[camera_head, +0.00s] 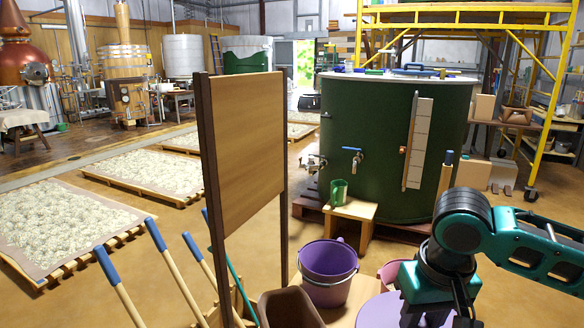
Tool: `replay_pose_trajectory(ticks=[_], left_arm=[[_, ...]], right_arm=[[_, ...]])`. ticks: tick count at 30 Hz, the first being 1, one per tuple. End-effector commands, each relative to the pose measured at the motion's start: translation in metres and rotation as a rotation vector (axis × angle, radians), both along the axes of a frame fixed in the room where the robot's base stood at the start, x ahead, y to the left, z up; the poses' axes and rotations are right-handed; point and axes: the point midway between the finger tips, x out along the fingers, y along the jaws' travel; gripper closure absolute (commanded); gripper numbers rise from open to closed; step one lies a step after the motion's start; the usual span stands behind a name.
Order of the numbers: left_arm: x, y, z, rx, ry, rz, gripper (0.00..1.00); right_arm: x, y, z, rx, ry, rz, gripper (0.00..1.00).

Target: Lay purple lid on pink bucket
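A pink bucket (388,270) stands on the right side of the low wooden surface, mostly hidden behind my teal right wrist. Only part of its rim and side shows. A round purple lid (377,314) lies in front of it at the bottom edge, cut off by the frame and partly covered by my wrist. My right gripper (434,319) points down over the right part of the lid. Its fingertips are hidden or out of frame, so I cannot tell whether it touches the lid. My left gripper is not in view.
A purple bucket (328,274) with a handle stands left of the pink one. A brown bin (289,308) is in front. A tall wooden board (246,150) and blue-tipped poles (172,262) stand left. A green vat (385,150) and a small green cup (338,193) are behind.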

Motion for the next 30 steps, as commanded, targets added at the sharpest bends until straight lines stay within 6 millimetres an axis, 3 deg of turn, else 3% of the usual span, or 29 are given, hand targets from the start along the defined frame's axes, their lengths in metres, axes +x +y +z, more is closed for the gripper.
replay_pose_trajectory(ticks=[1,3,7,15,24,30], left_arm=[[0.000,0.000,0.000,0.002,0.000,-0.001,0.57],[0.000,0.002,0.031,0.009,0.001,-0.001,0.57],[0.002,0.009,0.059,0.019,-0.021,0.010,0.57],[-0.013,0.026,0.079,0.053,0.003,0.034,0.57],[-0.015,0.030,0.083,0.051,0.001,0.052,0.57],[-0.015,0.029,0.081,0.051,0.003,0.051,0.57]], right_arm=[[-0.004,0.001,0.005,0.002,-0.010,-0.071,1.00],[-0.004,0.002,0.033,0.005,-0.004,-0.058,1.00],[-0.007,0.003,0.058,0.005,-0.002,-0.055,1.00],[-0.010,0.002,0.093,0.004,-0.002,-0.056,1.00],[-0.010,0.000,0.100,0.001,-0.006,-0.060,1.00],[-0.011,0.002,0.088,0.007,-0.001,-0.058,1.00]])
